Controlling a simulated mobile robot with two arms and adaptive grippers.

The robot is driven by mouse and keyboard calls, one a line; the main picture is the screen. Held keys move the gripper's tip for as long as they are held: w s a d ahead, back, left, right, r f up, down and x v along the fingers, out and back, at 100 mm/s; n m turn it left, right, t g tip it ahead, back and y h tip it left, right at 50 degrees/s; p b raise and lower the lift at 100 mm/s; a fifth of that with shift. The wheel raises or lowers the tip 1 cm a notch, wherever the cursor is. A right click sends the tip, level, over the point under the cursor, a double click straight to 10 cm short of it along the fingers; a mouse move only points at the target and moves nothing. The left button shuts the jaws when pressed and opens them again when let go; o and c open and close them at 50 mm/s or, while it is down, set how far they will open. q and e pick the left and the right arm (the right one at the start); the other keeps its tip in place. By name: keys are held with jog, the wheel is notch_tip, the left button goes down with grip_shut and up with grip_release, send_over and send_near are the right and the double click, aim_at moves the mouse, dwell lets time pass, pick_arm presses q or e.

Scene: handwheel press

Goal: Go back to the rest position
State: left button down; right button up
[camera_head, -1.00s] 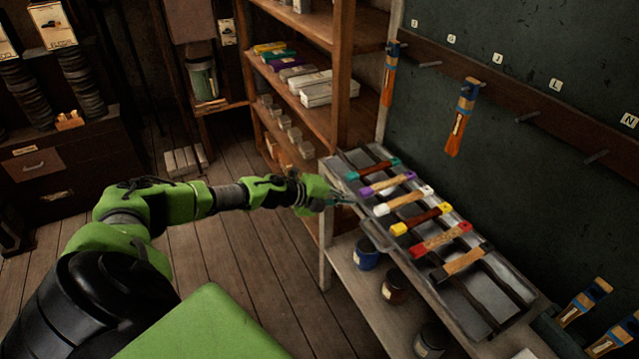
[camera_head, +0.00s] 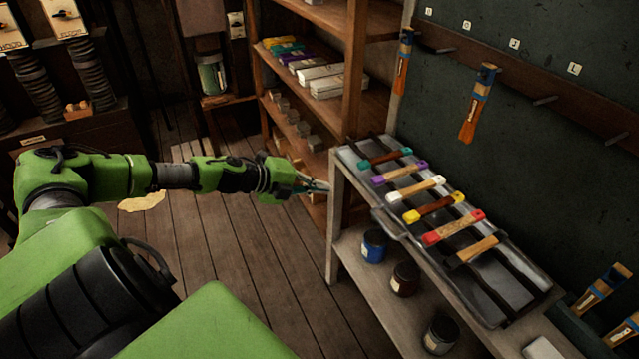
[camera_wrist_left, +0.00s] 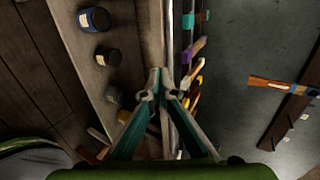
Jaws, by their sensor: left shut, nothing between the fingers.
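My left gripper (camera_head: 318,186) is shut and empty, at the end of my green arm that comes in from the left. It hangs in the air just left of the workbench (camera_head: 337,215), apart from the metal tray (camera_head: 480,290) on top. In the left wrist view its two fingertips (camera_wrist_left: 160,78) meet in front of the bench edge. Several wooden-handled tools with coloured ends, such as a red-ended one (camera_head: 453,228), lie across the tray. My right gripper is not in view.
Jars, among them a blue one (camera_head: 374,245), stand on the bench's lower shelf. A wooden shelf unit (camera_head: 330,85) rises behind. Brushes, such as one hanging brush (camera_head: 478,102), hang on the dark wall. The wooden floor (camera_head: 240,245) left of the bench is open.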

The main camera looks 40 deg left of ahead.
pick_arm(q)
jog(key=shift+s+r, duration=0.1)
jog(key=s+a+f+n+y, duration=0.15)
jog(key=f+n, duration=0.25)
jog(key=f, duration=0.6)
jog(key=s+a+f+n+y, duration=0.15)
jog(key=f+n, duration=0.25)
jog(key=f, duration=0.6)
jog(key=s+d+f+n+g+y, duration=0.1)
jog(key=s+f+n, duration=0.2)
jog(key=s+f, duration=0.35)
jog(key=s+d+f+n+g+y, duration=0.15)
jog(key=s+f, duration=0.25)
jog(key=f, duration=0.5)
jog(key=s+d+f+n+g, duration=0.3)
jog(key=s+d+f+n, duration=0.3)
jog(key=s+f, duration=0.65)
jog(key=s+d+f+n+g, duration=0.1)
jog(key=s+d+f+g, duration=0.1)
jog(key=s+d, duration=0.6)
jog(key=s+d+f+g, duration=0.2)
jog(key=s+d, duration=0.6)
jog(key=s, duration=0.5)
jog(key=shift+s+f+n+h, duration=0.2)
jog(key=shift+f+n+h, duration=0.2)
jog(key=shift+f, duration=0.25)
